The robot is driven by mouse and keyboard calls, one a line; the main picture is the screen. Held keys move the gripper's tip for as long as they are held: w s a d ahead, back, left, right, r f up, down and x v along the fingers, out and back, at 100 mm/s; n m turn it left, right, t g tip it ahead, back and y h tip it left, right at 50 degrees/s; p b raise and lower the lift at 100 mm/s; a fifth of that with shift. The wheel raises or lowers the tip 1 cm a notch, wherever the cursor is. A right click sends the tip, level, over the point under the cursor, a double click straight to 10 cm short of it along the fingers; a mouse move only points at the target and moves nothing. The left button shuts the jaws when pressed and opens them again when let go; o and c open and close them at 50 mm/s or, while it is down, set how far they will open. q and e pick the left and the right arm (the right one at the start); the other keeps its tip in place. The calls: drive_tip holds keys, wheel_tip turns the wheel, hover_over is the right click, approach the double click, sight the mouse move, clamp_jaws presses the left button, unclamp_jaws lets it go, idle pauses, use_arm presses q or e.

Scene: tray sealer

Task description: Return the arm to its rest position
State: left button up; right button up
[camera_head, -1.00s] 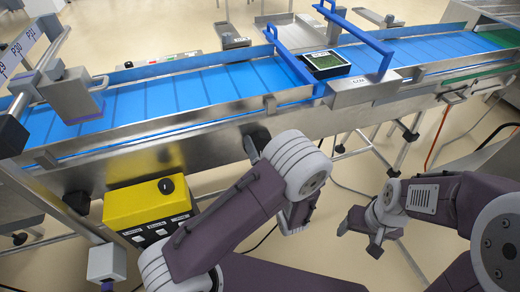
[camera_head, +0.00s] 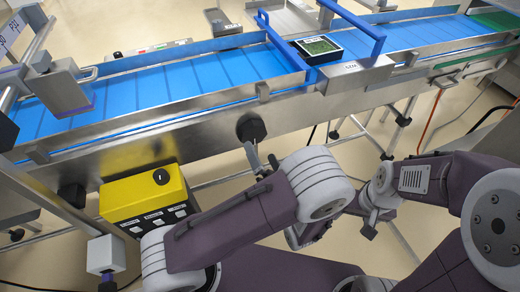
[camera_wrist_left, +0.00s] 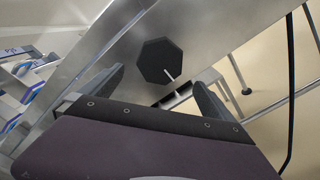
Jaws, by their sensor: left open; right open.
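My left arm reaches up from the bottom middle in the head view. Its gripper (camera_head: 262,160) shows just past the pale wrist, in front of the conveyor's metal side, empty. In the left wrist view its two dark fingers (camera_wrist_left: 158,78) stand wide apart with nothing between them. Behind them is a black octagonal knob (camera_wrist_left: 162,60) on the metal side; I cannot tell the exact gap. My right gripper (camera_head: 369,222) hangs low at the right of centre, empty and partly hidden by its own wrist.
The conveyor (camera_head: 190,85) with a blue belt crosses the view. A filled black tray (camera_head: 318,48) sits between two blue guide bars (camera_head: 350,25). A yellow control box (camera_head: 145,192) is below the belt at left. The knob (camera_head: 251,129) juts out near my left gripper.

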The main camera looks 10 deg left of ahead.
idle(0.3)
use_arm(q)
drive_tip(key=s+a+r+n+g+p, duration=0.3)
drive_tip(key=s+a+n+g+p, duration=0.4)
drive_tip(key=s+a+n+g, duration=1.1)
drive_tip(key=w+d+r+n+t+h+p, duration=0.2)
drive_tip(key=d+n+h, duration=0.3)
drive_tip(key=n, duration=0.6)
drive_tip(key=w+d+r+n+t+h+p, duration=0.2)
drive_tip(key=w+d+n+h, duration=0.2)
drive_tip(key=n, duration=0.6)
drive_tip(key=shift+w+d+r+n+h, duration=0.15)
drive_tip(key=shift+w+d+n+h, duration=0.1)
drive_tip(key=shift+d+n+h, duration=0.25)
drive_tip(key=shift+a, duration=0.15)
